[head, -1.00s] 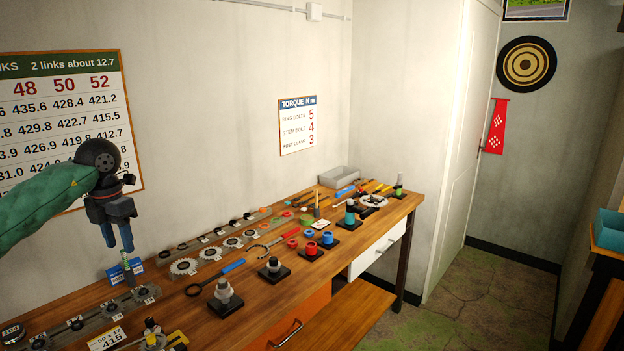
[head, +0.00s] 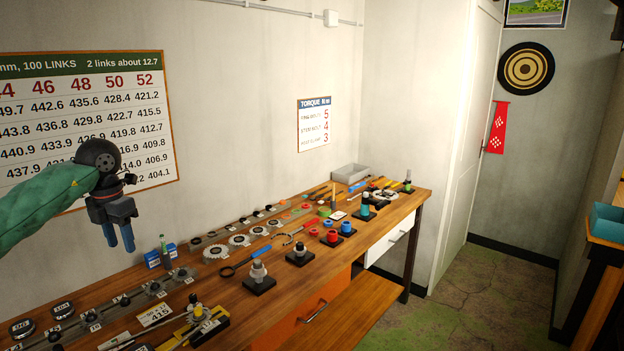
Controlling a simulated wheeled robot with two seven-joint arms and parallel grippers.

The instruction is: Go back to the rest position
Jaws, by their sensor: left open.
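My left gripper (head: 119,237) is on the left of the head view, at the end of my green-sleeved arm. Its two blue fingers point down and are apart, with nothing between them. It hangs in front of the wall chart, above and left of the blue box (head: 160,256) on the workbench (head: 232,304). A dark green upright bottle-like item (head: 164,247) stands beside that box. My right gripper is not in view.
The bench carries rails with small parts (head: 124,299), toothed rings (head: 239,240), stands with dark bases (head: 258,276), red and blue cups (head: 331,236) and a grey tray (head: 350,174). A white door (head: 466,150) and open floor (head: 462,288) lie to the right.

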